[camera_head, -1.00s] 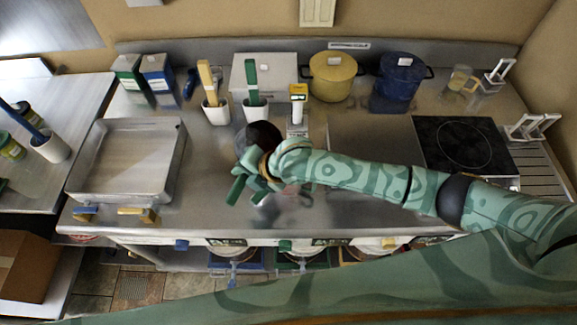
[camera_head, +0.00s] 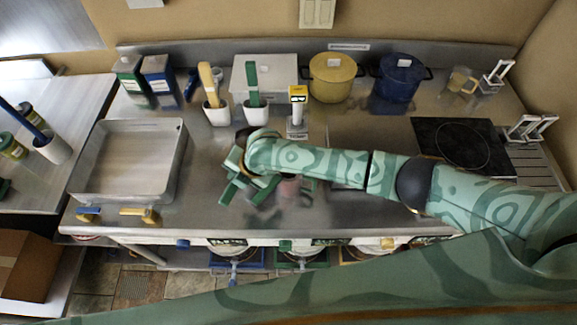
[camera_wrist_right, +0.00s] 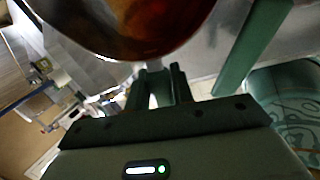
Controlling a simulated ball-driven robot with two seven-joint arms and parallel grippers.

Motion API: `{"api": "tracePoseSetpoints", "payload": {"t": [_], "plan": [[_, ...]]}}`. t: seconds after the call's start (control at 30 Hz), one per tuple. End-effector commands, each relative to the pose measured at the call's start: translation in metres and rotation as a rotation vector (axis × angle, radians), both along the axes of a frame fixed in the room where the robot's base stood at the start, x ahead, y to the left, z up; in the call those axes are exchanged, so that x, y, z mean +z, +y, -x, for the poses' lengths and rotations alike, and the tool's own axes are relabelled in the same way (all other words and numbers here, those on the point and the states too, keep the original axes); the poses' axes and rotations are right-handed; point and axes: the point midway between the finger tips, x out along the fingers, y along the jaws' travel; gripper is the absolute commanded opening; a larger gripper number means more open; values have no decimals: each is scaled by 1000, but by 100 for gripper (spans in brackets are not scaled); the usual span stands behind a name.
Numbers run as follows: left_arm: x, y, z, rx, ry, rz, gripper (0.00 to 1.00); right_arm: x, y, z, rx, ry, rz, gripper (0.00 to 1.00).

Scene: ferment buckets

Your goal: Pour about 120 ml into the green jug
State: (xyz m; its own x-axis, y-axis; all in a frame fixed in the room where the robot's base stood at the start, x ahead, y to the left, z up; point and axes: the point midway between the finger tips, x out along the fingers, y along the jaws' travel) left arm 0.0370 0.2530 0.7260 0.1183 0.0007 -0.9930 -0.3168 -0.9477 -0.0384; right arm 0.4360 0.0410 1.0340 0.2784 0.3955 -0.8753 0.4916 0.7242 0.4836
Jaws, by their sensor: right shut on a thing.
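My right gripper (camera_head: 248,184) is over the steel counter, left of centre. In the right wrist view its fingers (camera_wrist_right: 163,85) are shut at the rim of a dark round vessel (camera_wrist_right: 125,45), which holds brown-amber liquid. My arm hides most of this vessel in the head view. A small pinkish see-through jug (camera_head: 289,188) with a green handle stands on the counter just right of the gripper, partly behind my arm; it may be the green jug. A green bar (camera_wrist_right: 250,45) shows beside the vessel; I cannot tell what it belongs to. My left gripper is not visible.
A steel tray (camera_head: 128,190) lies on the left. Behind the arm are white utensil holders (camera_head: 216,114), a stand with a yellow display (camera_head: 298,95), a yellow pot (camera_head: 333,77) and a blue pot (camera_head: 398,78). A black hob (camera_head: 460,145) is on the right.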

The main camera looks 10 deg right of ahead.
Motion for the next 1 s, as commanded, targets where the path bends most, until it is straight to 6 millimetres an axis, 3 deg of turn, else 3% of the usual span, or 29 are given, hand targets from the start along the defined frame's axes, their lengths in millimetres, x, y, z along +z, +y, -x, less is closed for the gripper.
{"api": "tracePoseSetpoints", "payload": {"t": [0.2, 0.4, 1.0], "plan": [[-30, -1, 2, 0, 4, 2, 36, -32, 19, -15, 1, 92, 138, 0], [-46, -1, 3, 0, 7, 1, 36, -37, 29, -23, 0, 162, 238, 0], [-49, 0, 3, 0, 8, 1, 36, -35, 31, -25, -1, 183, 269, 0]]}}
